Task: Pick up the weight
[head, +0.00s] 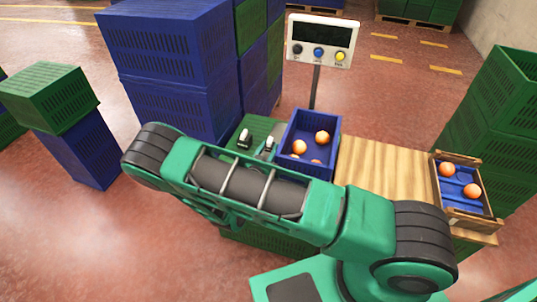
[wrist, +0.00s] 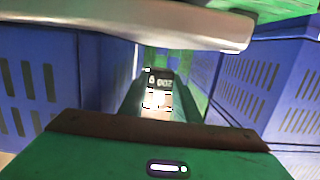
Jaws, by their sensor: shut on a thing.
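Two small weights stand above my arm in the head view. The left weight (head: 245,138) has a pale top and dark label and sits on the green crate top. The right one (head: 268,145) is partly hidden by my arm. In the wrist view a weight (wrist: 160,76) with a dark, numbered label shows between the jaws of my gripper (wrist: 155,86). My gripper is shut on a weight. The exact contact is not clear, and in the head view my arm hides most of the gripper.
A blue crate (head: 316,128) with several oranges stands just right of the weights. A wooden table top (head: 374,170) carries a wooden-sided box (head: 440,158) with two oranges. A scale display (head: 322,40) rises on a pole behind. Tall blue crates (head: 180,60) stand behind left.

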